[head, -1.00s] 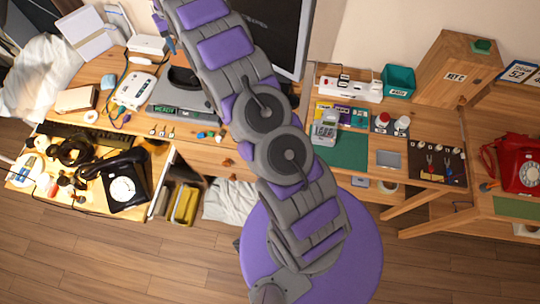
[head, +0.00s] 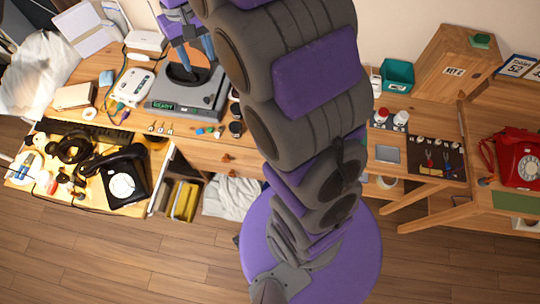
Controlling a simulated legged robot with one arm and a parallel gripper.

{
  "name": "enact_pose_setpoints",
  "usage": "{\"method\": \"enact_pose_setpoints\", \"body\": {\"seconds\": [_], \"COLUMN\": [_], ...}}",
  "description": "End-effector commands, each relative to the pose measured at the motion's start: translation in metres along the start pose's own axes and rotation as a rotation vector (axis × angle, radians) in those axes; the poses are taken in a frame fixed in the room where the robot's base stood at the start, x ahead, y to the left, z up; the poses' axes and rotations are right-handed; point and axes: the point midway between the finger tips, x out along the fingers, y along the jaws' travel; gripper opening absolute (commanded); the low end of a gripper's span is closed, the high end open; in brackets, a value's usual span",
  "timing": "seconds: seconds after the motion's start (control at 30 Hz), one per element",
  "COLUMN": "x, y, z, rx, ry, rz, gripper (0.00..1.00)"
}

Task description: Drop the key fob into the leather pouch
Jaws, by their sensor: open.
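My gripper (head: 186,60) is at the upper left in the head view, with two blue fingers apart above the grey device with the green READY display (head: 168,107). I see nothing held between them. I cannot make out the key fob or the leather pouch for certain. Several small key-like items (head: 160,128) lie in a row at the desk's front edge, too small to identify. Small blue and green pieces (head: 208,131) lie to their right. My arm crosses the middle of the view and hides much of the desk.
A red dial phone (head: 519,161) stands on the right desk. A white box-like device (head: 131,87) and a teal bin (head: 397,75) are on the desks. Open wooden floor (head: 120,260) lies in front.

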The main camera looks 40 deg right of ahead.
Motion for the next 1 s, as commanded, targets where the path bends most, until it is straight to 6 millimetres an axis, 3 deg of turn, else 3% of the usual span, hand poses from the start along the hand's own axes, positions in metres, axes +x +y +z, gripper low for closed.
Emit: {"method": "enact_pose_setpoints", "body": {"seconds": [0.03,0.47,0.8,1.0], "x": [-0.002,0.003,0.03,0.047], "y": [0.0,0.0,0.002,0.003], "z": [0.017,0.139,0.237,0.279], "rx": [-0.002,-0.017,-0.029,-0.035], "ry": [-0.006,-0.028,-0.055,-0.062], "rz": [0.0,0.003,0.005,0.005], "gripper": [0.52,0.52,0.52,0.52]}}
